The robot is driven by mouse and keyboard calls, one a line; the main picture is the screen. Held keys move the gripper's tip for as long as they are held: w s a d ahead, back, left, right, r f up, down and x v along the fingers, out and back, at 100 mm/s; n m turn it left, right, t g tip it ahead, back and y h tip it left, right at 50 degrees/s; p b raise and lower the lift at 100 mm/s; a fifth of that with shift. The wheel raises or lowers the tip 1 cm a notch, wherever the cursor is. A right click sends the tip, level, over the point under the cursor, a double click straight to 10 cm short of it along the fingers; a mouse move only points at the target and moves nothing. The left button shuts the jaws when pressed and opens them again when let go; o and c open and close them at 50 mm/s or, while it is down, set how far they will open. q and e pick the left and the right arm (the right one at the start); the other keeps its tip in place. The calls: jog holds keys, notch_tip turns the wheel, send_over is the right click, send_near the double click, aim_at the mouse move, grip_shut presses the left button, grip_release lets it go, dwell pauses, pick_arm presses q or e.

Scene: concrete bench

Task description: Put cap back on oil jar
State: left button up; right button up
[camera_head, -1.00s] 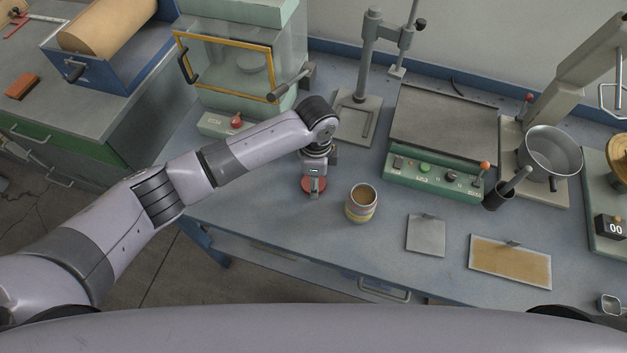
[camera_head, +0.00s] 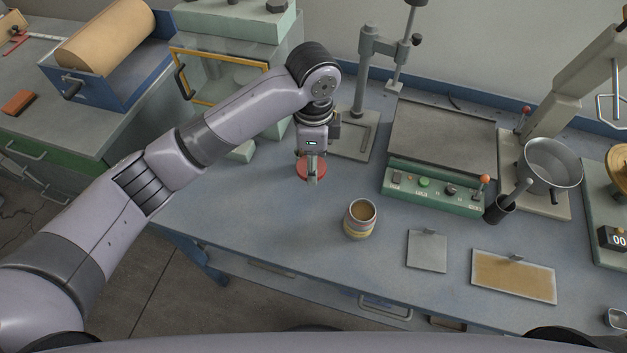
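The oil jar (camera_head: 359,221) stands upright and uncapped on the bench, with brown content showing through its open mouth. The red cap (camera_head: 302,170) is at the fingers of my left gripper (camera_head: 311,178), to the left of the jar and a little behind it. The fingers look closed on the cap, which appears to be above the bench top. The gripper partly covers the cap. The gripper and the jar are apart. My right gripper is out of view.
A green hotplate (camera_head: 436,184) stands behind and right of the jar. A grey plate (camera_head: 427,251) and a tan-faced plate (camera_head: 513,275) lie to its right. A stand (camera_head: 354,136) and a glass-fronted cabinet (camera_head: 207,78) are behind my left arm. The bench between cap and jar is clear.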

pick_arm(q)
notch_tip(320, 180, up, 6)
jog(key=shift+r, duration=0.25)
jog(key=s+a+n, duration=0.5)
jog(key=a+n, duration=0.4)
jog(key=s+a+n, duration=0.5)
jog(key=a+n, duration=0.5)
jog(key=shift+s+a+f, duration=0.15)
jog(key=shift+a+f, duration=0.1)
jog(key=shift+f, duration=0.1)
